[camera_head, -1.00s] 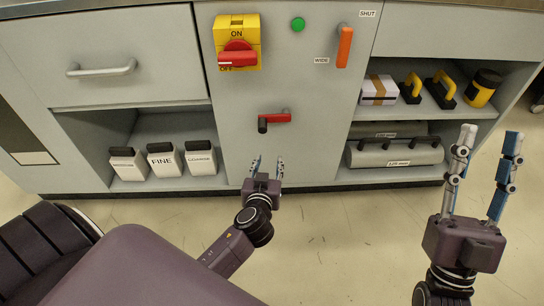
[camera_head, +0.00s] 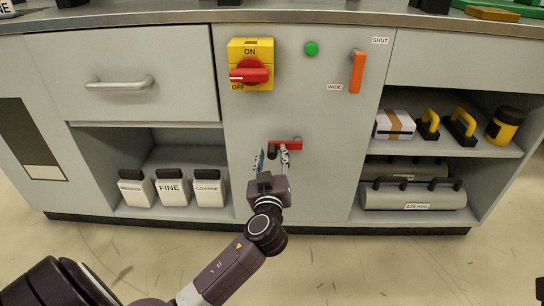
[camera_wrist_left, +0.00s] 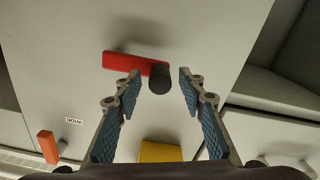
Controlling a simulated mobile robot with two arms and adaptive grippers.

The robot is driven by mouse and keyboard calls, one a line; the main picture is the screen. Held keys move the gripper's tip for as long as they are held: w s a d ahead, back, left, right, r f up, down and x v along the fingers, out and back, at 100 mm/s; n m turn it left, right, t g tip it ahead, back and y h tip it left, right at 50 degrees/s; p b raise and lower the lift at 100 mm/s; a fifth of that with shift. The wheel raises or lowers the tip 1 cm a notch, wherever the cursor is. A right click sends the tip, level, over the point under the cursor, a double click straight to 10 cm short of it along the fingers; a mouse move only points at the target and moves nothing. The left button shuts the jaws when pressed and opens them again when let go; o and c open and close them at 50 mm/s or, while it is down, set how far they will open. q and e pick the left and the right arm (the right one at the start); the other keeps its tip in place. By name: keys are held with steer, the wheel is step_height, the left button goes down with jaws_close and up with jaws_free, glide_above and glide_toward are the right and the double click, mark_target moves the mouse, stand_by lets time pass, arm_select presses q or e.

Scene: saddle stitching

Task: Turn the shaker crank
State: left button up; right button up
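The shaker crank is a red arm (camera_head: 286,145) with a black knob (camera_head: 271,152) at its left end, on the grey cabinet front. In the left wrist view the red arm (camera_wrist_left: 128,63) runs sideways, and the black knob (camera_wrist_left: 159,80) points at the camera between the finger tips. My left gripper (camera_head: 272,157) is just in front of the crank. Its blue-padded fingers (camera_wrist_left: 157,88) are open, one on each side of the knob, with gaps visible. My right gripper is out of the head view.
Above the crank are a yellow switch box (camera_head: 250,50) with a red handle, a green button (camera_head: 311,48) and an orange lever (camera_head: 357,72). White containers (camera_head: 172,189) stand on the left shelf. Grey rollers (camera_head: 413,196) lie on the lower right shelf.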

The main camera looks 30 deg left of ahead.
arm_select(q)
steer(key=shift+w+a, duration=0.2)
steer(key=shift+w, duration=0.1)
jaws_close()
